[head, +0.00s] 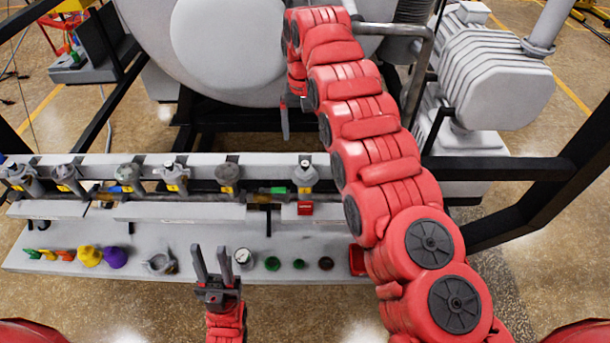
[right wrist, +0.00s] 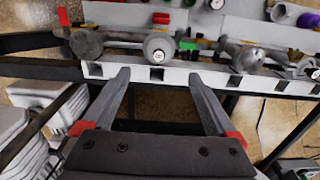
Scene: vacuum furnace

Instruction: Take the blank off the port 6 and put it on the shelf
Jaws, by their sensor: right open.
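A row of ports runs along the grey manifold rail (head: 150,160). I cannot read any number, so I cannot tell which is port 6. A grey fitting with a round pale face (head: 305,175) stands near my right arm; it also shows in the right wrist view (right wrist: 160,50). My right gripper (right wrist: 159,75) is open and empty, its fingertips at the rail edge, either side of that fitting and short of it. In the head view it hangs behind the rail, partly hidden. My left gripper (head: 211,250) is open and empty over the grey shelf (head: 200,268).
The shelf holds a yellow part (head: 89,256), a purple part (head: 115,257), a grey clamp (head: 160,263), a gauge (head: 243,257) and small green rings (head: 272,263). A black frame and white vessel stand behind.

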